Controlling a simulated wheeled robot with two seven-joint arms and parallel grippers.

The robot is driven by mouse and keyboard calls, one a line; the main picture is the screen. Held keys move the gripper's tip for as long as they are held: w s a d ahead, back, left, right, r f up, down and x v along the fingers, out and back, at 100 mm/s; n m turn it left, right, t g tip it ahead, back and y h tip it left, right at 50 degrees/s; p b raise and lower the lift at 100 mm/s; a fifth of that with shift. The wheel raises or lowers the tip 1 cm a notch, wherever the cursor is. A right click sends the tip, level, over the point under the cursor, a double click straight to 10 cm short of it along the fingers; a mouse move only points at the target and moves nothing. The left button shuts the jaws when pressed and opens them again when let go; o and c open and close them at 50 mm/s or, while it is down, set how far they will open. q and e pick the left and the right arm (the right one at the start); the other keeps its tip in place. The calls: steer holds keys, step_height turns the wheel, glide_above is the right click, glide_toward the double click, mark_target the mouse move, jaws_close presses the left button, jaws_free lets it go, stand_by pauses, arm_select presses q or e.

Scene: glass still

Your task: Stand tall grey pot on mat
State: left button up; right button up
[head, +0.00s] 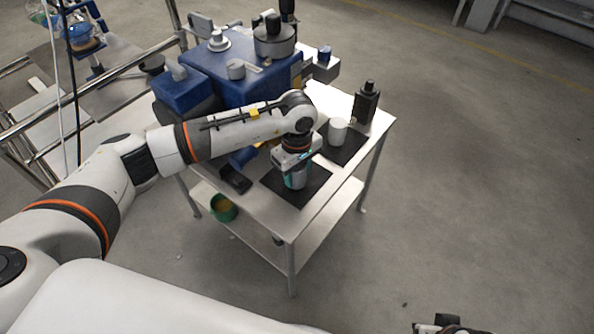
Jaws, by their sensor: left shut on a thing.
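A white cup (338,131) stands on a second black mat (352,149), with a dark bottle (366,102) behind it. Blue equipment (245,85) fills the table's back. A small dark object (235,180) lies left of the front mat. A green bowl (223,208) sits on the lower shelf.

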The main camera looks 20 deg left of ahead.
arm_select(q)
steer(key=shift+f+b, duration=0.3)
steer(key=shift+f, duration=0.1)
arm_select(e)
steer(key=shift+s+r, duration=0.15)
steer(key=shift+r, duration=0.15)
arm_select(q)
steer(key=o, duration=1.1)
steer(key=shift+o, duration=0.2)
arm_select(e)
steer(key=shift+r, duration=0.1)
arm_select(q)
steer(key=shift+w+r, duration=0.1)
steer(key=shift+r, duration=0.5)
step_height(320, 180, up, 11)
steer(key=shift+f+p, duration=0.1)
steer(key=shift+p, duration=0.75)
arm_select(e)
steer(key=x, duration=0.4)
steer(key=shift+s, duration=0.1)
